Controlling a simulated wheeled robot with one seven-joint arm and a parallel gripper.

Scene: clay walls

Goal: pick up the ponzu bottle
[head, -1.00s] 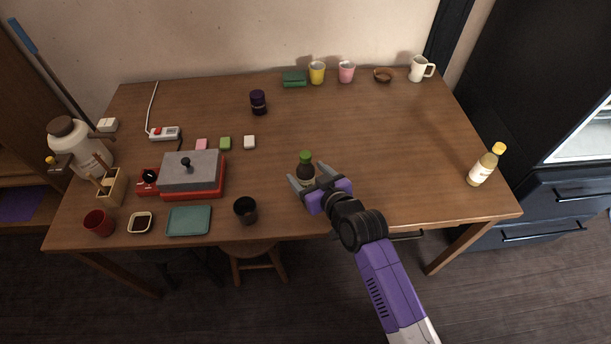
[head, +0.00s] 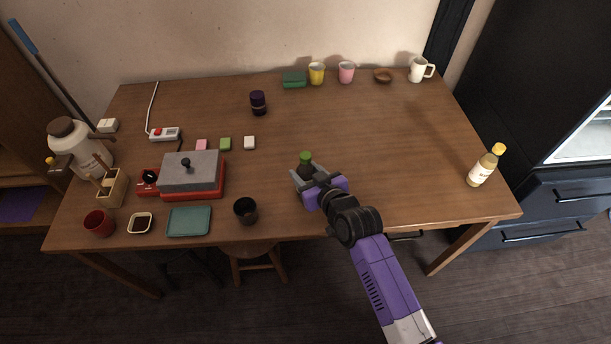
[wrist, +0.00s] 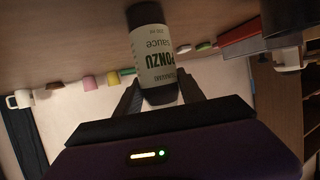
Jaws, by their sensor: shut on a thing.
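The ponzu bottle (head: 306,164), dark with a green cap, stands upright on the wooden table (head: 345,130) in the head view. In the wrist view the ponzu bottle (wrist: 154,55) appears upside down, its pale label reading "PONZU sauce". My gripper (head: 308,180) is shut on the bottle's body, with one finger on each side in the wrist view (wrist: 157,97). The lower part of the bottle is hidden by my gripper in the head view. I cannot tell any gap between bottle and table.
A yellow-capped bottle (head: 485,166) stands near the right table edge. A black cup (head: 245,210) is to the left near the front edge, and a red-and-grey appliance (head: 190,174) is farther left. The table is clear behind and right of my gripper.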

